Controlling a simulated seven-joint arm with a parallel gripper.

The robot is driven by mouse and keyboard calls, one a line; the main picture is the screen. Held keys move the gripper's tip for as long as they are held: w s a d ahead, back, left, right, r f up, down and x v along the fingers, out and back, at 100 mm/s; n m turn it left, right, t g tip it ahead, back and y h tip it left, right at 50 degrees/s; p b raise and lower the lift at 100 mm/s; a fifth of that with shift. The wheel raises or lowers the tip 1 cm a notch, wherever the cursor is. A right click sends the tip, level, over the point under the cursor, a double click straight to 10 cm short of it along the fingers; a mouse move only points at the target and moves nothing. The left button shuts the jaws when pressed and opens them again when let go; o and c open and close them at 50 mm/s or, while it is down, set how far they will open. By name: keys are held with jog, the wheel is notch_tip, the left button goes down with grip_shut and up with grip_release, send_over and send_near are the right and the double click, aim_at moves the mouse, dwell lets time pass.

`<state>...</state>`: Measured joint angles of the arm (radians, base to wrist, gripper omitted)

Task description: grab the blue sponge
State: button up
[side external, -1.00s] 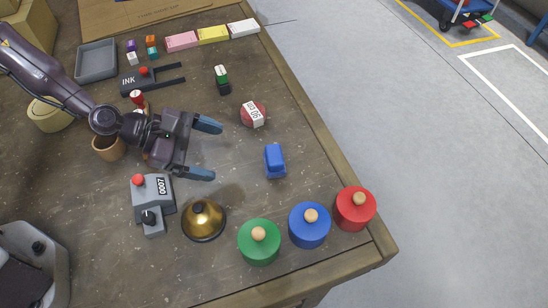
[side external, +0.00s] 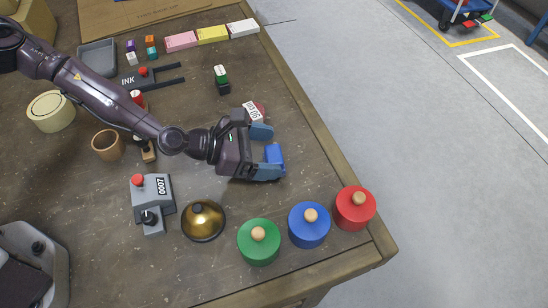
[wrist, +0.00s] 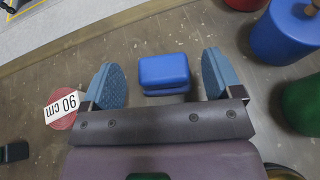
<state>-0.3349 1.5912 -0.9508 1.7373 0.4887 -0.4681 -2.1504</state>
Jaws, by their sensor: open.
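The blue sponge (side external: 274,155) is a small blue block lying on the brown table. In the side external view my gripper (side external: 267,152) has its two blue-padded fingers on either side of it, and the near finger hides part of it. In the wrist view the sponge (wrist: 164,73) lies between the open fingertips (wrist: 163,78), a little beyond the gripper's palm. Gaps show between the sponge and both fingers there. Nothing is held.
A red round tape labelled 90 cm (wrist: 62,108) lies just outside one finger. Green (side external: 259,242), blue (side external: 309,226) and red (side external: 355,209) knobbed canisters stand near the table corner. A brass bell (side external: 204,221) and a grey counter (side external: 152,198) stand left of them.

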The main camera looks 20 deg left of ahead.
aim_at(276, 153)
jog(key=shift+x, duration=1.9)
jog(key=shift+s+f, duration=0.1)
jog(key=shift+s, duration=0.05)
jog(key=c, duration=0.9)
